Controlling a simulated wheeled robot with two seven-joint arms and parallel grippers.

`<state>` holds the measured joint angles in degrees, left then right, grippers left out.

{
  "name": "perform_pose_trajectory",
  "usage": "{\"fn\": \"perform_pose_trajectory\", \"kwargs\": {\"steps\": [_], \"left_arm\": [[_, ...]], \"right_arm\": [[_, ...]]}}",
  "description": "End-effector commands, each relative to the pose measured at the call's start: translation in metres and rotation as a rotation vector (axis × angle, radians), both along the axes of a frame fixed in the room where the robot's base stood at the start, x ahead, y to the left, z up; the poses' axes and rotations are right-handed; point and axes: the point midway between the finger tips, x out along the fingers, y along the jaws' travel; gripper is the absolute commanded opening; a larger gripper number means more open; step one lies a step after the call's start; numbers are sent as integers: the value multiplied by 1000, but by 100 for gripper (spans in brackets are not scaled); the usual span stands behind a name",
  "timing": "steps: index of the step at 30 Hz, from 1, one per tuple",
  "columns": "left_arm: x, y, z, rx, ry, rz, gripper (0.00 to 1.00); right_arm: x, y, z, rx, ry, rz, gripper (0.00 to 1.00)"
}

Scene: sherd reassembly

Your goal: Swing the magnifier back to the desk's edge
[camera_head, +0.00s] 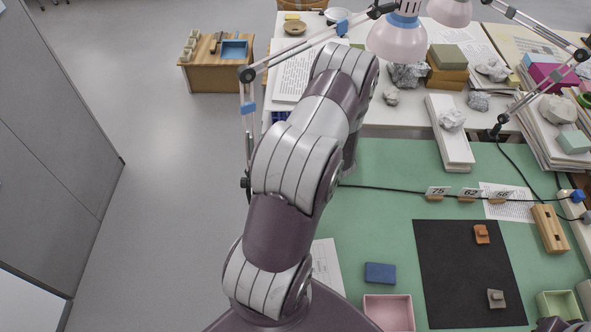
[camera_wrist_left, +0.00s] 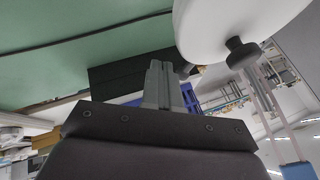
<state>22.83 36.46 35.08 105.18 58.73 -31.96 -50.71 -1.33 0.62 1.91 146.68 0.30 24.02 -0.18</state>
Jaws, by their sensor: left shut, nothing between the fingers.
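A jointed arm (camera_head: 247,112) with blue fittings stands at the desk's left edge. It reaches right over the back to a pale pink shade (camera_head: 397,40) with a blue collar. I cannot tell for sure that this is the magnifier. The left wrist view shows a large white round head (camera_wrist_left: 235,22) with a dark knob, right of my left gripper (camera_wrist_left: 160,68) and seemingly apart from it. The fingers are shut and empty. In the head view my left arm hides this gripper and part of the desk edge. My right gripper is not in view.
The green desk mat (camera_head: 385,215) holds a black pad (camera_head: 455,250) with two small pieces. A blue block (camera_head: 380,272) and a pink tray (camera_head: 390,312) lie left of it. A black cable (camera_head: 390,189) crosses the mat. A second lamp (camera_head: 450,10) is at back right. Floor left is clear.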

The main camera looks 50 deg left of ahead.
Motion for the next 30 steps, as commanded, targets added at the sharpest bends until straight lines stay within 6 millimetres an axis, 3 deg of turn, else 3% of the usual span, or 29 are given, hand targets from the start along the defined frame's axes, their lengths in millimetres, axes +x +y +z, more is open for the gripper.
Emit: {"fn": "perform_pose_trajectory", "kwargs": {"steps": [7,20,30], "left_arm": [[-15,29,-4,-1,1,3,0],[-18,34,-6,-1,-1,3,0],[-36,72,-5,-1,-1,127,0]], "right_arm": [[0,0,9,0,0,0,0],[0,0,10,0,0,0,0],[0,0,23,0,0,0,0]]}}
